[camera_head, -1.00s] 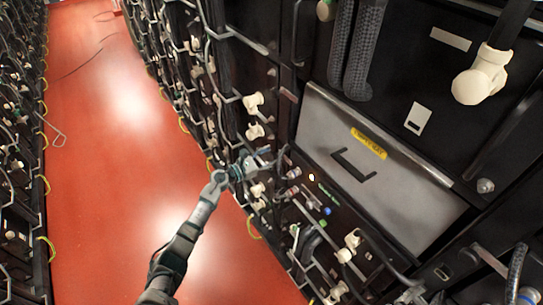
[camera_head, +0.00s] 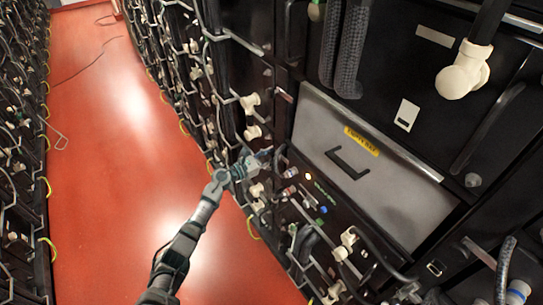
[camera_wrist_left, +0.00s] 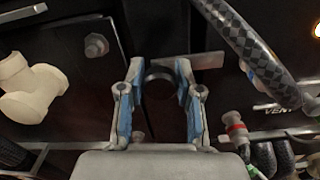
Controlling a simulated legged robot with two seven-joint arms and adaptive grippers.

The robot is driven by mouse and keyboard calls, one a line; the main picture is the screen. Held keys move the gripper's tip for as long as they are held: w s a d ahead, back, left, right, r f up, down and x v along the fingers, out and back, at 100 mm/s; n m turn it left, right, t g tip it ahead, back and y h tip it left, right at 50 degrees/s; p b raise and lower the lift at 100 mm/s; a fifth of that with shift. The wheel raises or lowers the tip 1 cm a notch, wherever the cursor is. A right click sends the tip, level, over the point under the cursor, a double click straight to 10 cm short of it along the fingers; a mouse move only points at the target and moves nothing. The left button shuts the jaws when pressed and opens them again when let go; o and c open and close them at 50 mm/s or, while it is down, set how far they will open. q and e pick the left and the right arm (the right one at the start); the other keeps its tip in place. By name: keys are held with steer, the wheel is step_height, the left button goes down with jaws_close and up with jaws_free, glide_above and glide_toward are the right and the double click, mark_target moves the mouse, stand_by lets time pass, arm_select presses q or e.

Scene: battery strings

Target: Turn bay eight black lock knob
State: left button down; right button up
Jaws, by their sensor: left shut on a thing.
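My left gripper (camera_head: 264,158) reaches from below to the front of the right-hand rack. In the left wrist view its two blue-padded fingers (camera_wrist_left: 158,82) are around a dark round knob (camera_wrist_left: 158,88), which looks like the black lock knob. They are shut on it, and the knob's lower part is dark and hard to make out. In the head view the knob is hidden at the fingers. I cannot read a bay number. My right gripper is not in view.
A cream pipe fitting (camera_wrist_left: 30,88) and a bolt (camera_wrist_left: 96,46) lie left of the fingers. A braided hose (camera_wrist_left: 252,50) and a red-banded connector (camera_wrist_left: 236,130) are to the right. A grey panel with a black handle (camera_head: 347,163) is on the rack.

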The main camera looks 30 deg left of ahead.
arm_select(q)
steer(key=n+p, duration=0.1)
steer(key=n, duration=0.2)
steer(key=shift+a, duration=0.1)
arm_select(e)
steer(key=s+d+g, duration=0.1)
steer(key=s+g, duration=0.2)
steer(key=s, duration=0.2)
arm_select(q)
steer(key=n+p, duration=0.3)
steer(key=n, duration=0.3)
steer(key=shift+n, duration=0.4)
steer(key=n+p, duration=0.2)
steer(key=n, duration=0.3)
steer(key=shift+f+n+p, duration=0.2)
steer(key=shift+n+p, duration=0.35)
steer(key=shift+n, duration=0.95)
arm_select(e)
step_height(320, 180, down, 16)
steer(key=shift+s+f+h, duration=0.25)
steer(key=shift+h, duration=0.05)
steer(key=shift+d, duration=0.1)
arm_select(q)
steer(key=c, duration=1)
jaws_free()
steer(key=shift+c, duration=0.2)
steer(key=shift+o, duration=1.4)
steer(key=shift+f, duration=0.1)
steer(key=shift+w+a, duration=0.1)
steer(key=shift+a, duration=0.05)
